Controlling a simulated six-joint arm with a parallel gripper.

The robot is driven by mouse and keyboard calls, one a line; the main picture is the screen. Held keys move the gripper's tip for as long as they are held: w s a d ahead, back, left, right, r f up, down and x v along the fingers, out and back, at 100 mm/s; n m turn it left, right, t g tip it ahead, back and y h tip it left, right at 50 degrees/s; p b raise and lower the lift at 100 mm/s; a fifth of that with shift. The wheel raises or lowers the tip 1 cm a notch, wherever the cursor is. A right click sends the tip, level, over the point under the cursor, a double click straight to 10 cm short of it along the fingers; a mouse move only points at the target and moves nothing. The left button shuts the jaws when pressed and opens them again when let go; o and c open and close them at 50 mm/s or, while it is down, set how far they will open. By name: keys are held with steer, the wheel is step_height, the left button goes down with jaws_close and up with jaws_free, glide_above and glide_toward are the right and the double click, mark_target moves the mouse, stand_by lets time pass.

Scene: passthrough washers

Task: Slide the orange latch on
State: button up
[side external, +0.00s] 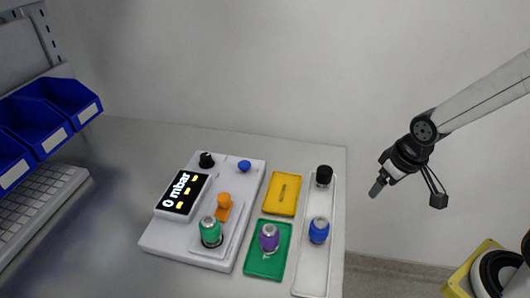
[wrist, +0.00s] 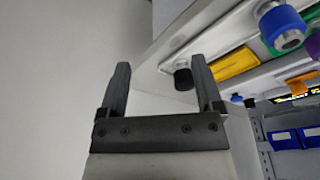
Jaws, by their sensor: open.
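The orange latch (side external: 224,206) has a round knob and a flat tab. It sits on the white device (side external: 252,205), just behind the green-capped fitting (side external: 211,231) in the side view. In the wrist view the orange latch (wrist: 301,84) shows small near the right edge. My gripper (side external: 376,187) hangs in the air to the right of the table, well apart from the latch. In the wrist view its two fingers (wrist: 161,78) are spread with nothing between them.
A display (side external: 183,192) reads 0 mbar. A green tray (side external: 255,262) holds a purple fitting (side external: 269,238); a yellow tray (side external: 274,205) lies behind it. A white tray (side external: 316,258) holds a blue fitting (side external: 319,230) and a black one (side external: 324,175). Blue bins (side external: 35,125) stand left.

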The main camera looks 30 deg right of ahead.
steer(key=w+a+r, duration=0.2)
steer(key=w+a, duration=0.2)
steer(key=w, duration=0.3)
step_height(320, 180, up, 2)
steer(key=g, duration=0.3)
glide_above(223, 196)
steer(key=shift+s+r, duration=0.1)
steer(key=shift+r, duration=0.05)
steer(key=shift+f, duration=3.9)
jaws_close()
steer(key=shift+r, duration=0.1)
